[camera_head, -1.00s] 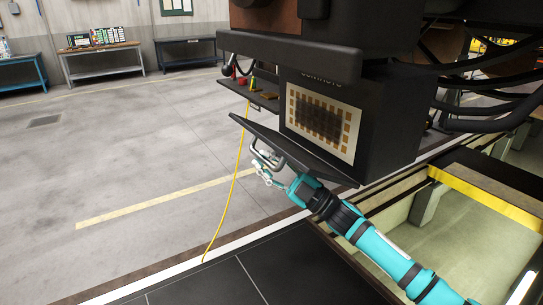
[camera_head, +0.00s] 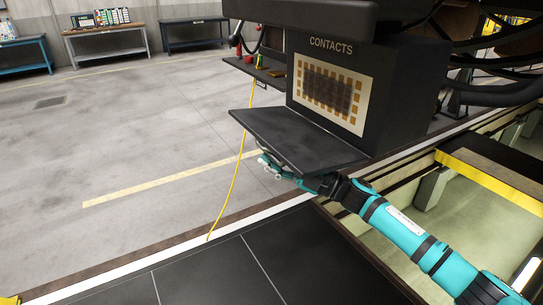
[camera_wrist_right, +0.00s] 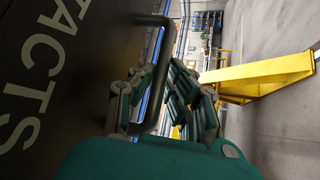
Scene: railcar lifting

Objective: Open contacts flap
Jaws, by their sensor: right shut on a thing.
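The contacts flap (camera_head: 295,138) is a dark panel hinged along the bottom of the black box marked CONTACTS (camera_head: 400,100). It is folded down and lies nearly level, with the panel of copper-coloured contacts (camera_head: 333,88) exposed above it. My right gripper (camera_head: 266,165) is under the flap's outer edge, partly hidden by it. In the right wrist view, the flap (camera_wrist_right: 45,90) fills the left side with white letters, and my right gripper (camera_wrist_right: 160,85) is shut on its dark bar handle (camera_wrist_right: 154,70). The handle is hidden in the head view. My left gripper is not in view.
A small shelf (camera_head: 262,70) with coloured items stands left of the box, and a yellow cable (camera_head: 238,180) hangs to the floor. A pit with a yellow edge (camera_head: 490,180) lies at the right. Workbenches stand far back; the floor at left is clear.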

